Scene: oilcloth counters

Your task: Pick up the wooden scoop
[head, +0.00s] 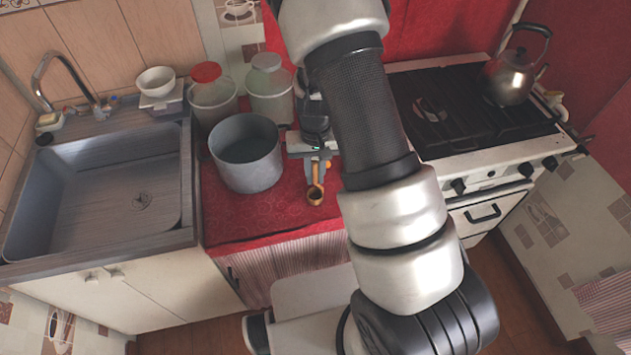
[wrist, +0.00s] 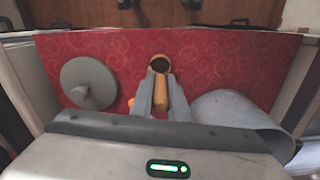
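The wooden scoop (head: 315,195) is near the front edge of the red-covered counter, its dark round bowl toward that edge. In the wrist view the scoop (wrist: 160,97) has its handle between the two grey fingers of my gripper (wrist: 160,84), and its bowl shows past the fingertips. In the head view my gripper (head: 316,171) is over the handle, pointing down. The fingers lie close along both sides of the handle; I cannot tell whether they press on it. A small orange piece shows beside one finger, mostly hidden.
A large grey pot (head: 246,153) stands left of my gripper; it shows at right in the wrist view (wrist: 240,108). A grey lid (wrist: 88,83) lies on the red cloth (wrist: 215,60). Two jars (head: 213,100) stand behind. The sink (head: 110,190) is left, the stove (head: 470,110) right.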

